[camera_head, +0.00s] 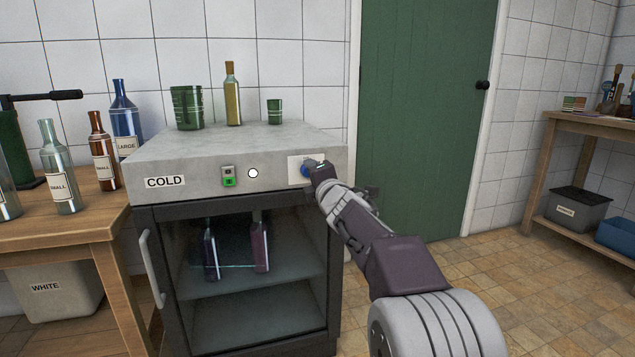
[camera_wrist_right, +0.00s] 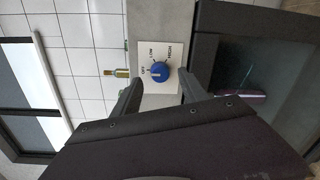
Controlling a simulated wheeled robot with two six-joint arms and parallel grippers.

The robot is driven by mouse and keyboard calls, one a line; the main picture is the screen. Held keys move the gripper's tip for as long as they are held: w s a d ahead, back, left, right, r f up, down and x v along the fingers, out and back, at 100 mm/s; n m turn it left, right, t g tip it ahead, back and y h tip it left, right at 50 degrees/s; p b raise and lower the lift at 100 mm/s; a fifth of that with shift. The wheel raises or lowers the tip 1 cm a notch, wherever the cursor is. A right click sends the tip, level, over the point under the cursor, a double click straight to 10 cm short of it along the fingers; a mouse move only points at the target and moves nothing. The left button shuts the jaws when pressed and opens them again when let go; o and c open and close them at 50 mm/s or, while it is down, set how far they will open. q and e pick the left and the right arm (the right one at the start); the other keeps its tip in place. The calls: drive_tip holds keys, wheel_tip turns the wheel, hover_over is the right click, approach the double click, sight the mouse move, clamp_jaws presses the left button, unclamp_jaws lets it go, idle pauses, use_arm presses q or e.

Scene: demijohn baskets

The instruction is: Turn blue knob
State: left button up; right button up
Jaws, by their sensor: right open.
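The blue knob (camera_head: 304,170) sits on a white plate at the right end of the front panel of the cold cabinet (camera_head: 200,165). In the right wrist view the knob (camera_wrist_right: 159,72) shows in full, with OFF, LOW and HIGH printed around it. Its white mark appears to point toward OFF. My right gripper (camera_head: 318,165) is in front of the knob and partly covers it in the head view. In the wrist view its open fingers (camera_wrist_right: 159,80) lie on either side of the knob, with visible gaps. My left gripper is not in view.
A green switch (camera_head: 229,182) and a white round light (camera_head: 253,173) are on the same panel. A wooden table (camera_head: 70,225) with bottles is at left. A green door (camera_head: 425,110) is behind my arm.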

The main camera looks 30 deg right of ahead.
drive_tip(key=v, duration=0.5)
drive_tip(key=shift+s+a+p, duration=0.1)
drive_tip(key=shift+s+p, duration=0.2)
drive_tip(key=shift+s, duration=0.1)
